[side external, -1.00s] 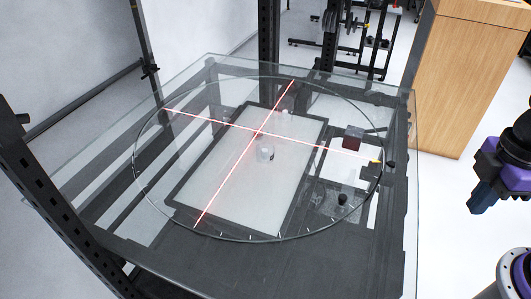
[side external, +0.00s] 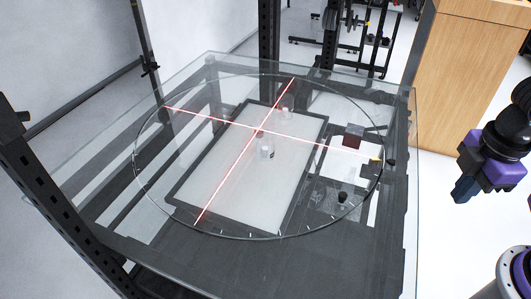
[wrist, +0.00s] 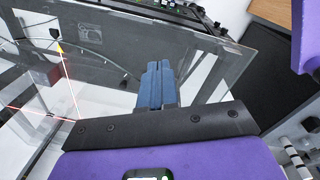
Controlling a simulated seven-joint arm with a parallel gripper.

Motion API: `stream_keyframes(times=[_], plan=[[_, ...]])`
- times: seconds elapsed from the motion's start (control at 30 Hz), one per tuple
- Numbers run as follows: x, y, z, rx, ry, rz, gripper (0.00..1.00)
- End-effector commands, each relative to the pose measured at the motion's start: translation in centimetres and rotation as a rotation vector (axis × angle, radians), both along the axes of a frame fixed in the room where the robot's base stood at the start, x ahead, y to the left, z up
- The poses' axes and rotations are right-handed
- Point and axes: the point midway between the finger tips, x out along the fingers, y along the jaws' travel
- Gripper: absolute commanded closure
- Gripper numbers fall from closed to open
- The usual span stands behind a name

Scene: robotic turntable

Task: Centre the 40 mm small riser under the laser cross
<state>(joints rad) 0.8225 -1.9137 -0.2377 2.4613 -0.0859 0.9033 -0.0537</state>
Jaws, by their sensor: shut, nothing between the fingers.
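A small clear, round-looking piece (side external: 267,149), which may be the small riser, stands on the round glass turntable (side external: 148,195). In the side view it is just below the crossing of the red laser lines (side external: 259,131), not on it. A fainter clear shape (side external: 287,106) shows farther back; I cannot tell whether it is another riser. My gripper (side external: 460,195) is shut and empty, off the right side of the glass. Its blue fingers (wrist: 157,82) are together in the wrist view, where no riser is visible.
A dark red block (side external: 353,139) and a black knob (side external: 342,198) show at the right of the disc. A yellow marker (side external: 376,159) sits near the right rim. Dark frame posts stand around the table.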

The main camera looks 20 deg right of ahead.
Motion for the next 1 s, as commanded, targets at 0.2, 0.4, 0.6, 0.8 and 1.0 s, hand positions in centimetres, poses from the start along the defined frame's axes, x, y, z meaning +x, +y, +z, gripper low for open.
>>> stream_keyframes(times=[0.2,0.4,0.6,0.8,1.0], plan=[[8.4,4.6,-1.1,-0.175,-0.145,0.336,1.0],[15.8,10.0,-2.6,-0.358,-0.249,0.688,1.0],[21.9,15.9,-5.0,-0.551,-0.312,1.049,1.0],[26.1,21.3,-7.9,-0.721,-0.338,1.378,1.0],[27.8,24.0,-9.6,-0.813,-0.343,1.554,1.0]])
